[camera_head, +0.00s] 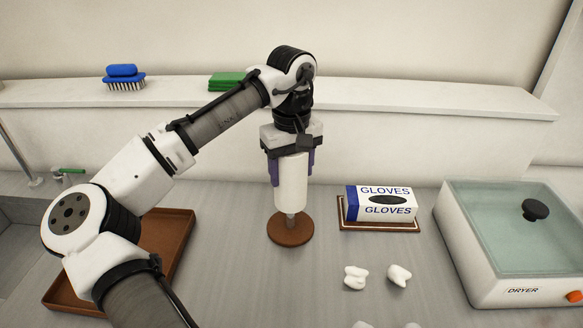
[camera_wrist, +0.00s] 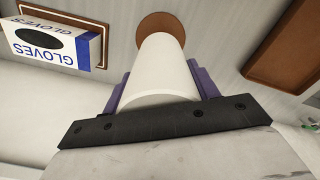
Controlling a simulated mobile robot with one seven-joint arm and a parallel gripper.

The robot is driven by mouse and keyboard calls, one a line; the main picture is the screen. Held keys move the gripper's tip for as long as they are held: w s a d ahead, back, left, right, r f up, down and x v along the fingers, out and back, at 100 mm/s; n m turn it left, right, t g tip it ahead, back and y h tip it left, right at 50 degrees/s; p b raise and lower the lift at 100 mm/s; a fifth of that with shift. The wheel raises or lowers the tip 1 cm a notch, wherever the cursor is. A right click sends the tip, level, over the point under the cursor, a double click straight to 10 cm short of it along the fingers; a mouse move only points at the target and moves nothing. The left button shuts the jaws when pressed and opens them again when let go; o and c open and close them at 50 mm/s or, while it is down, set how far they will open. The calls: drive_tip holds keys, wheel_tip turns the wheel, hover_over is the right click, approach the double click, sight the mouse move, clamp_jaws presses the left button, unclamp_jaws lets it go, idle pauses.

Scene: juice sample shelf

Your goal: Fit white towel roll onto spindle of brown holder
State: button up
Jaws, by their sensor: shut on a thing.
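The white towel roll (camera_head: 290,184) is upright in my gripper (camera_head: 290,166), with a purple finger on each side of it. The brown holder (camera_head: 290,230) stands on the counter directly below, with its round base in view. A short length of grey spindle (camera_head: 291,217) shows between the roll's lower end and the base. The rest of the spindle is hidden, apparently inside or behind the roll. In the wrist view, the roll (camera_wrist: 162,70) runs from my gripper (camera_wrist: 158,85) toward the brown base (camera_wrist: 163,26).
A glove box (camera_head: 385,203) on a small tray is to the right, with the dryer (camera_head: 500,285) beyond. A brown tray (camera_head: 178,240) is at the left, beside the sink. Crumpled white pieces (camera_head: 356,277) lie in front. A shelf (camera_head: 400,97) runs behind.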

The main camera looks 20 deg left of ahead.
sight(290, 196)
drive_tip(key=shift+f+b, duration=0.85)
drive_tip(key=shift+f, duration=2.75)
idle(1.0)
drive_tip(key=o, duration=1.2)
drive_tip(key=shift+r, duration=0.15)
